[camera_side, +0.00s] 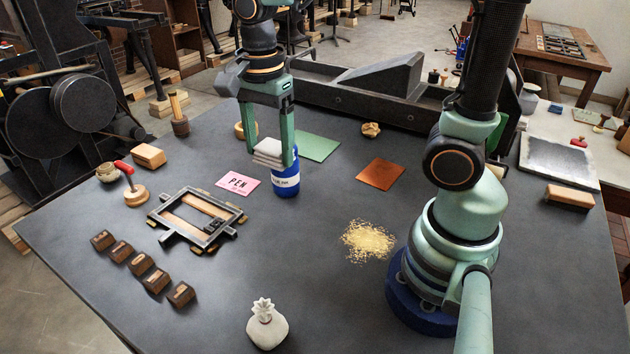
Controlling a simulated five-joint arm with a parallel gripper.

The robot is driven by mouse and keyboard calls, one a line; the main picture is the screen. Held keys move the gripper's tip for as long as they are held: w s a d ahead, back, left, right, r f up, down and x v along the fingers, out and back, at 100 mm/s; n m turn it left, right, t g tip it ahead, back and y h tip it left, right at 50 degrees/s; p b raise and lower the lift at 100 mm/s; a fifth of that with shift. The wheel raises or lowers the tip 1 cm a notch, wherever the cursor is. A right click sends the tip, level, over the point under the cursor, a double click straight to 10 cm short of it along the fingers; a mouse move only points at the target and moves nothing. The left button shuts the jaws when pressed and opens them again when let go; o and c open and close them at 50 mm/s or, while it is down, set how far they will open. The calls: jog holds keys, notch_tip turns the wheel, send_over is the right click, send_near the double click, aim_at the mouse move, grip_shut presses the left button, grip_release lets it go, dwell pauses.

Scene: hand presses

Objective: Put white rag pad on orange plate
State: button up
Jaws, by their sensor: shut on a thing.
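The white rag pad (267,155) is a folded, layered cloth between the fingers of my gripper (270,150). My gripper points down and is shut on the pad. The pad appears raised above the dark table, beside the top of a blue can (286,183). One finger overlaps the can's upper part in the picture; I cannot tell whether they touch. The orange plate (381,174) is a flat copper-coloured square on the table, to the right of my gripper, with nothing on it.
A green plate (316,147) lies behind the can. A pink PEN card (237,183) and a metal frame (197,219) lie to the left. Gold shavings (367,240) lie in front of the orange plate. A crumpled tan lump (371,130) is behind it. Table between can and orange plate is clear.

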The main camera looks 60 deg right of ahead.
jog(key=w+d+m, duration=0.1)
jog(key=d+m, duration=0.3)
jog(key=d, duration=0.3)
jog(key=m, duration=1.4)
send_over(378, 172)
notch_tip(378, 172, down, 19)
jog(key=shift+f, duration=0.1)
jog(key=o, duration=1.2)
jog(key=shift+f, duration=0.1)
jog(key=shift+o, duration=0.2)
